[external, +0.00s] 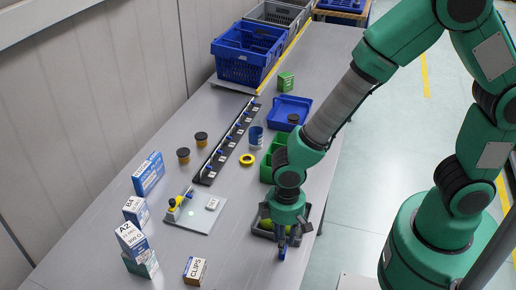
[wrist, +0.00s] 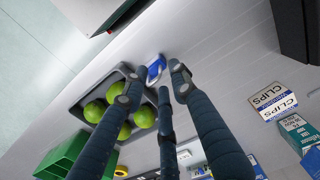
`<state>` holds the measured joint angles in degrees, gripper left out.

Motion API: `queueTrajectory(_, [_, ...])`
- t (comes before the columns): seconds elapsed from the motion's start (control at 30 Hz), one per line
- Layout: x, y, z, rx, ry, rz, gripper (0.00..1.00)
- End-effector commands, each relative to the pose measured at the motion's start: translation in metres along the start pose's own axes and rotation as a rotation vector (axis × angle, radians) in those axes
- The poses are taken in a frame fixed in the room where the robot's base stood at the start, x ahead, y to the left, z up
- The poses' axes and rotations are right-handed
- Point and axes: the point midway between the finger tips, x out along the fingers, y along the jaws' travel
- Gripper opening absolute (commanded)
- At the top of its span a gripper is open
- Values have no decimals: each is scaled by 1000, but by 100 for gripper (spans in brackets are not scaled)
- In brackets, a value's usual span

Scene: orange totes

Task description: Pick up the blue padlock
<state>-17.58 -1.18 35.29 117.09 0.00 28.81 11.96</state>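The blue padlock (wrist: 155,66) lies on the grey table, its body blue with a paler part showing. In the wrist view it is just beyond the fingertips of my gripper (wrist: 158,84), between the outer two fingers. The fingers are spread apart with nothing seen between them, so my gripper is open. In the external view my gripper (external: 282,248) points down low over the table, in front of the grey tray. A small blue patch shows at its fingertips there; I cannot tell whether it is the padlock. I cannot tell whether any finger touches the padlock.
A dark grey tray (wrist: 76,104) with several green balls (wrist: 95,111) stands close beside the fingers. A green bin (wrist: 62,157) is behind it. A clips box (external: 195,270) and other boxes (external: 133,240) stand to the left in the external view. The table's edge is near.

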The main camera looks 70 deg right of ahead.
Motion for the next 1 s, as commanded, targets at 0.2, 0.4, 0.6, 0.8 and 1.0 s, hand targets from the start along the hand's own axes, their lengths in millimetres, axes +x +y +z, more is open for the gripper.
queueTrajectory(0.2, [22, 0, 0, 0, -1, 0, 27])
queueTrajectory(0.4, [24, 0, 0, 0, 1, 0, 27])
queueTrajectory(0.6, [23, 0, 0, 0, 1, 0, 27])
queueTrajectory(0.8, [23, 0, 0, 0, 0, 0, 27])
queueTrajectory(1.0, [23, 0, 0, 0, 0, 0, 0])
